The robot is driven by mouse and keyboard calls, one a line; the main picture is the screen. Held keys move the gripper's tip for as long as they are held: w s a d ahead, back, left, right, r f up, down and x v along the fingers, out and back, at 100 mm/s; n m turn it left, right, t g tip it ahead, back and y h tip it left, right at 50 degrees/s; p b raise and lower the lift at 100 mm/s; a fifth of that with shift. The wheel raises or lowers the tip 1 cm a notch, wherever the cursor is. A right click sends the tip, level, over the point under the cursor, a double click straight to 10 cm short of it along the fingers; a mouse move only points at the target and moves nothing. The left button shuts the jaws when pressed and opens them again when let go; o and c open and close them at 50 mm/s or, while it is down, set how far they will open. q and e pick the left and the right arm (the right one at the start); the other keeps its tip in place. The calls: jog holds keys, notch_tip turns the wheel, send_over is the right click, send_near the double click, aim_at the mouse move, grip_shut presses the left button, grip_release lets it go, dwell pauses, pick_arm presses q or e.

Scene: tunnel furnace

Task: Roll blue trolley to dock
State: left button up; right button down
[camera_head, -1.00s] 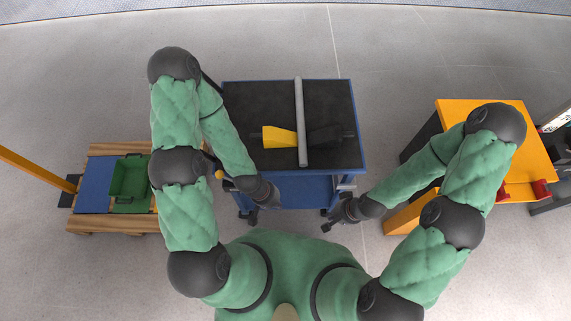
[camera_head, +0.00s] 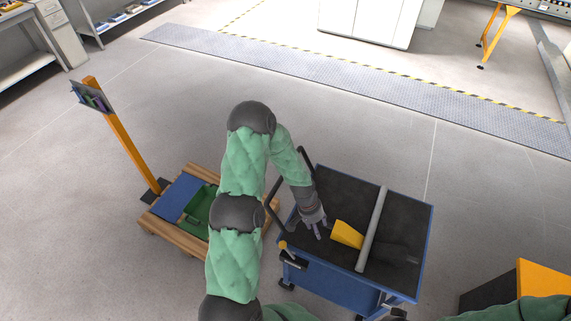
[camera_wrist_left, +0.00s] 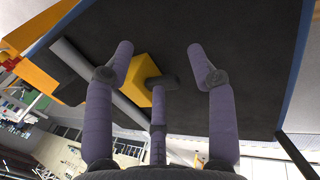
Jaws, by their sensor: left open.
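The blue trolley (camera_head: 335,290) stands on the floor right of centre in the head view, with a black top and a dark handle (camera_head: 276,207) at its left end. A grey bar (camera_head: 371,228) and a yellow piece (camera_head: 346,235) lie on the top. My left gripper (camera_head: 319,231) is at the trolley's left end, beside the yellow piece. In the left wrist view, its fingers (camera_wrist_left: 160,62) are spread and empty, facing the black top (camera_wrist_left: 240,40). Whether they touch the trolley cannot be told. My right gripper is out of view.
Left of the trolley is a wooden pallet (camera_head: 153,229) with a blue mat (camera_head: 178,197) and a green crate (camera_head: 198,210), partly behind my arm. An orange post (camera_head: 130,145) stands beside it. An orange-topped unit (camera_head: 543,287) is at lower right. Floor beyond the trolley is clear.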

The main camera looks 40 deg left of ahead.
pick_arm(q)
jog(key=w+a+r+y+p, duration=0.1)
jog(key=w+a+r, duration=0.3)
jog(key=a+r, duration=0.65)
jog(key=w+a+r+p, duration=0.1)
jog(key=w+a+r, duration=0.3)
jog(key=a+r, duration=0.7)
jog(key=f, duration=1.3)
jog(key=shift+w+a+f, duration=0.3)
jog(key=shift+a+f, duration=0.05)
jog(key=shift+f, duration=0.05)
jog(key=shift+c, duration=0.2)
jog(key=shift+d, duration=0.1)
grip_shut()
